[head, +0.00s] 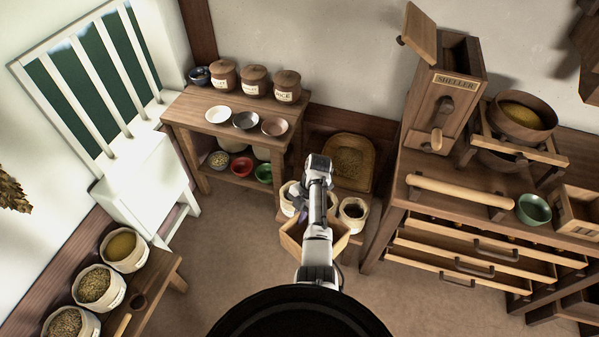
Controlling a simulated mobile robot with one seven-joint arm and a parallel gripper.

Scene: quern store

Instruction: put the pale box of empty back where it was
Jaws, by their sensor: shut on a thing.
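The pale box (341,243) is an open wooden box in the middle of the head view, low in front of the wall. My arm crosses over it and hides its middle; parts of its walls show on both sides. My gripper (306,210) is mostly hidden behind my arm, at the box. It is shut on the box. The inside of the box is largely covered, so I cannot tell whether anything lies in it. I cannot tell whether its bottom touches anything.
Small sacks (352,212) and a tray of grain (350,162) stand just behind the box. A shelf table (222,125) with jars and bowls is at left; a drawer bench (455,215) with a sheller (446,95) is at right. Grain sacks (95,285) stand lower left. Floor between is clear.

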